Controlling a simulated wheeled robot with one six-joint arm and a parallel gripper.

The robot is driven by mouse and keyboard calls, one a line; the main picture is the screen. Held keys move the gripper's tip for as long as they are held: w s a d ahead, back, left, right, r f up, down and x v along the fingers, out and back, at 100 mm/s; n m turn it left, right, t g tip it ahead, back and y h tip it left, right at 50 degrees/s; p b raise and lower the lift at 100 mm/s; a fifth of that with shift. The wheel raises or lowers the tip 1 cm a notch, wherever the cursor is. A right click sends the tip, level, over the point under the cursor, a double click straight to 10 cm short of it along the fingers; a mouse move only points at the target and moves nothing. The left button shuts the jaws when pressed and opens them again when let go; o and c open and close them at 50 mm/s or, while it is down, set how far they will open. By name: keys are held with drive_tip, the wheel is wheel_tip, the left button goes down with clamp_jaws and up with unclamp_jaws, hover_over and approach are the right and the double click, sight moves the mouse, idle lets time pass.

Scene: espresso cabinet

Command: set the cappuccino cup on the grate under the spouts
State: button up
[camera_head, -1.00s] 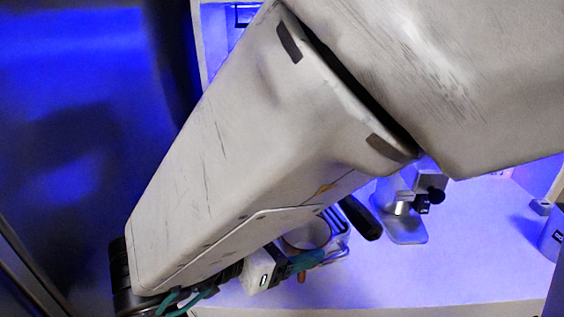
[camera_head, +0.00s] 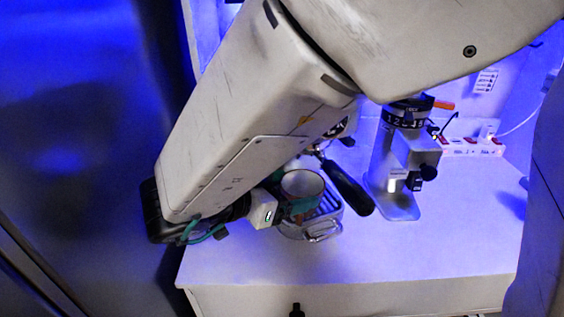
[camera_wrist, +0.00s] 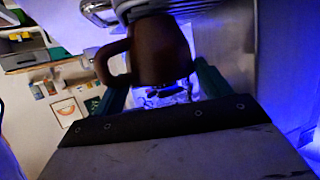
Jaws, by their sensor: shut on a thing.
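My gripper (camera_head: 298,208) is shut on the cappuccino cup (camera_head: 302,184), which has a pale inside and looks upright. In the wrist view the brown cup (camera_wrist: 160,52) sits between the two teal fingers, its handle to the left. In the head view the cup overlaps the slotted grate (camera_head: 329,203) of the drip tray. I cannot tell whether the cup touches the grate. The grate's metal edge also shows at the top of the wrist view (camera_wrist: 148,8). My arm hides the spouts and most of the espresso machine.
A black portafilter handle (camera_head: 346,187) sticks out just right of the cup. A grinder (camera_head: 398,165) stands farther right on the white counter (camera_head: 400,255). A power strip (camera_head: 470,148) lies at the back right. The front of the counter is clear.

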sight(299, 174)
drive_tip(key=shift+w+d+f, duration=0.1)
drive_tip(key=shift+w+d, duration=0.1)
drive_tip(key=shift+w, duration=0.9)
drive_tip(key=shift+w+d, duration=0.2)
drive_tip(key=shift+w, duration=0.9)
drive_tip(key=shift+f, duration=0.1)
drive_tip(key=o, duration=1.2)
drive_tip(key=shift+o, duration=0.2)
